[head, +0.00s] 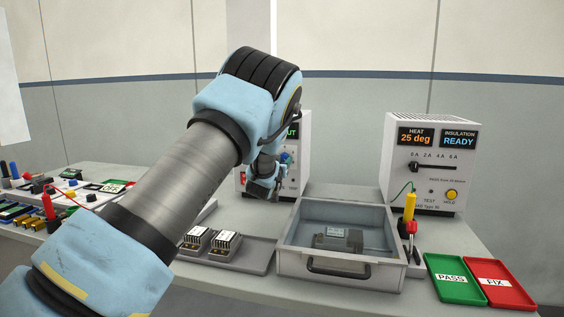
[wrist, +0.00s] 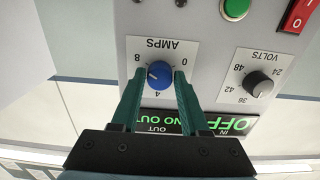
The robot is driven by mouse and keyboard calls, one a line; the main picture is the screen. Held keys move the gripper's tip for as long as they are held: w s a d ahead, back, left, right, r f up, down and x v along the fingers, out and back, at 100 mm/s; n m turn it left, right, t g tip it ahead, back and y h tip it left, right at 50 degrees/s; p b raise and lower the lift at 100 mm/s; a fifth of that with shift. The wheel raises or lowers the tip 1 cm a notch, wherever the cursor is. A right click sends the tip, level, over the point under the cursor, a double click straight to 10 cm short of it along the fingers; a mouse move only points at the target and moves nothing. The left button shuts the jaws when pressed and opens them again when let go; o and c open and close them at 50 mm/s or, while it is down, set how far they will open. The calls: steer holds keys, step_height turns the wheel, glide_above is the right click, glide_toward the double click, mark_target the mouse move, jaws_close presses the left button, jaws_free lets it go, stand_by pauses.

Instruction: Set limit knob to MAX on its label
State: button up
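In the wrist view the picture is upside down. The blue knob (wrist: 159,75) sits on a white AMPS label (wrist: 165,48) marked 0, 4 and 8; no MAX word is readable. A small pale mark shows on the knob's face, but its exact direction is hard to tell. My gripper (wrist: 160,84) is open, with its green fingers on either side of the knob; I cannot tell whether they touch it.
A black VOLTS knob (wrist: 259,84), a green button (wrist: 235,9) and a red switch (wrist: 300,14) share the panel. On the table stand a grey drawer tray (head: 300,262), a heat tester (head: 432,160), and green (head: 458,288) and red (head: 505,296) trays.

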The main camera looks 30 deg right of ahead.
jaws_close()
